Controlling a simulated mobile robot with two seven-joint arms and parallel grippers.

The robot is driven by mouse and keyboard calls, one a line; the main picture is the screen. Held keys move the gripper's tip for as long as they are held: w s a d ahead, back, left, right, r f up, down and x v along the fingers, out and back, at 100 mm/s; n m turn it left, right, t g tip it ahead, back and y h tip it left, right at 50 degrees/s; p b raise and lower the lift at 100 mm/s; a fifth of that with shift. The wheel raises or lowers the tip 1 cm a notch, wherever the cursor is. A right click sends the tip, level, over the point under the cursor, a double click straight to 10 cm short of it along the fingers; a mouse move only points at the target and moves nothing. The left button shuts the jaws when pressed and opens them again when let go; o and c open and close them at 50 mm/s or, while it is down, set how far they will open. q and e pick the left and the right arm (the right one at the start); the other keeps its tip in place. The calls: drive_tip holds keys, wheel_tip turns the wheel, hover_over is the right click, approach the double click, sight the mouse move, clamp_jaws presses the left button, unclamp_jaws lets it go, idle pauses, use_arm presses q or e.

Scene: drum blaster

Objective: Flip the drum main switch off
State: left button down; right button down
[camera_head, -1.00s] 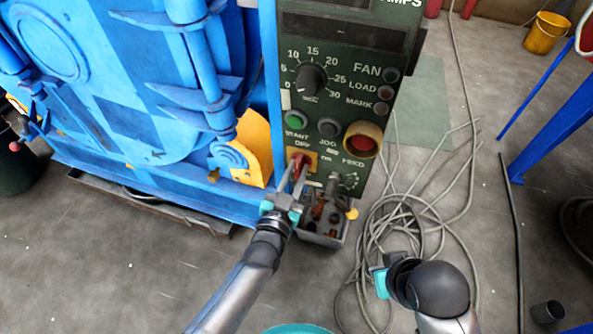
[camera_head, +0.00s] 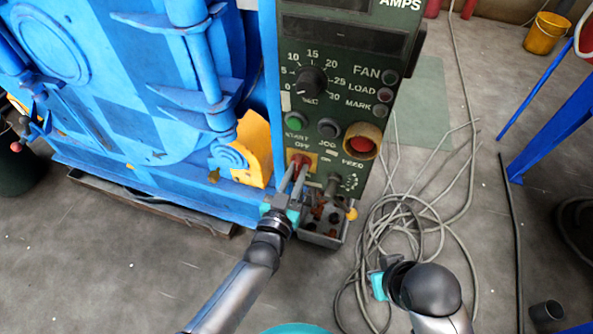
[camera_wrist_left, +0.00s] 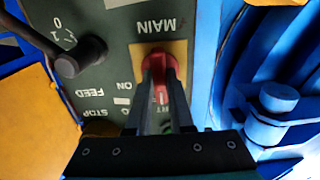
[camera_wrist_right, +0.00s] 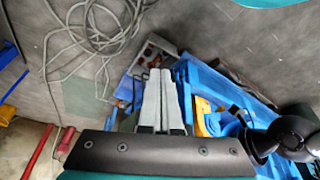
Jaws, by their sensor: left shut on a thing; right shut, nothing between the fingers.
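The red main switch (camera_head: 299,160) sits on a yellow plate low on the dark green control panel (camera_head: 345,92). In the left wrist view the red switch (camera_wrist_left: 159,62) shows under an upside-down MAIN label, with ON to the lower left. My left gripper (camera_head: 298,172) is shut on the switch, one finger on each side of its red handle; the fingers hide part of the plate. A pale mark shows on the handle between the fingers. My right gripper (camera_wrist_right: 158,82) is shut and empty, low and right of the panel, away from the switch.
A black timer dial (camera_head: 311,81), a green button (camera_head: 296,121) and a red button in a yellow collar (camera_head: 362,142) are above the switch. A feed knob (camera_wrist_left: 82,58) is beside it. The blue machine (camera_head: 120,110) stands left. Grey cable coils (camera_head: 410,225) lie on the floor.

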drive_tip(key=shift+w, duration=0.1)
use_arm(q)
drive_tip(key=c, duration=0.8)
unclamp_jaws()
use_arm(e)
drive_tip(key=shift+a+r, duration=0.1)
drive_tip(key=shift+r, duration=0.05)
use_arm(q)
drive_tip(key=shift+s, duration=0.15)
use_arm(e)
drive_tip(key=shift+r, duration=0.1)
use_arm(q)
drive_tip(key=shift+s+a, duration=0.1)
drive_tip(key=shift+s, duration=0.15)
drive_tip(key=p+v, duration=0.5)
drive_tip(key=v, duration=0.9)
drive_tip(key=shift+s, duration=0.2)
use_arm(e)
drive_tip(key=s+f+g, duration=0.1)
drive_tip(key=s+f, duration=0.2)
drive_tip(key=f, duration=0.7)
drive_tip(key=shift+s+d+g, duration=0.25)
drive_tip(key=shift+d+g, duration=0.05)
use_arm(q)
drive_tip(key=shift+a, duration=0.1)
use_arm(e)
drive_tip(key=shift+f, duration=0.1)
